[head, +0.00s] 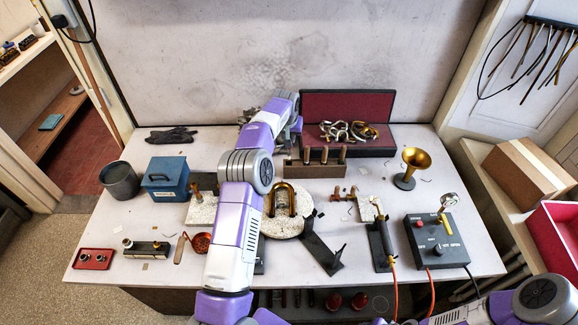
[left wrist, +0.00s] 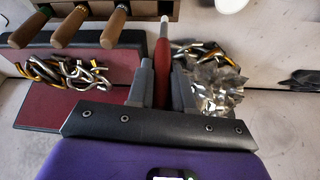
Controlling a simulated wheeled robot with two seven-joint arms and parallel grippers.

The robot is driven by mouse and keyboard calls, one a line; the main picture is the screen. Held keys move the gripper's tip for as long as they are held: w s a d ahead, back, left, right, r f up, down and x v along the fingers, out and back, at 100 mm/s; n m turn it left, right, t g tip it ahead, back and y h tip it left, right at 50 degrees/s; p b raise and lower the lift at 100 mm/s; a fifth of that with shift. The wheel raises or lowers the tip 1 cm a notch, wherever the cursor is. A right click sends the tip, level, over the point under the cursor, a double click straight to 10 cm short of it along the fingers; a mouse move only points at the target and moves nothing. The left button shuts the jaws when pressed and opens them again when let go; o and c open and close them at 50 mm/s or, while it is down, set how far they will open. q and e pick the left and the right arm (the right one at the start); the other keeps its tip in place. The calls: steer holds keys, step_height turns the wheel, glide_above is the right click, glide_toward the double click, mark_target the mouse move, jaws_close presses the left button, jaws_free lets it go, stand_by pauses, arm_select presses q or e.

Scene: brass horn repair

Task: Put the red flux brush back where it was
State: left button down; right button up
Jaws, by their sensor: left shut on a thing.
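In the left wrist view, my left gripper (left wrist: 163,88) is shut on the red flux brush (left wrist: 162,62). The red handle is between the two grey fingers and a pale tip points to the top of the picture. In the head view, my left arm reaches to the back of the table, just left of the open case; the brush cannot be made out there. The wooden tool rack (head: 316,169) holds several wood-handled tools and also shows in the left wrist view (left wrist: 146,10). My right gripper is out of view; only its arm shows at bottom right.
The open red-lined case (head: 340,106) with brass parts stands right of my left arm. A crumpled metal scrap pile (left wrist: 218,88) lies on the gripper's other side. The blue box (head: 166,179), brass horn bell (head: 415,163) and round white pad (head: 283,223) stand nearer the front.

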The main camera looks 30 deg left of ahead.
mark_target(289, 150)
arm_select(q)
step_height(289, 150, down, 9)
steer(key=shift+r, duration=0.1)
stand_by(0.3)
steer(key=c, duration=1)
jaws_free()
steer(key=shift+r, duration=0.4)
steer(key=v, duration=1.1)
steer(key=shift+r, duration=0.15)
steer(key=shift+s+d, duration=0.1)
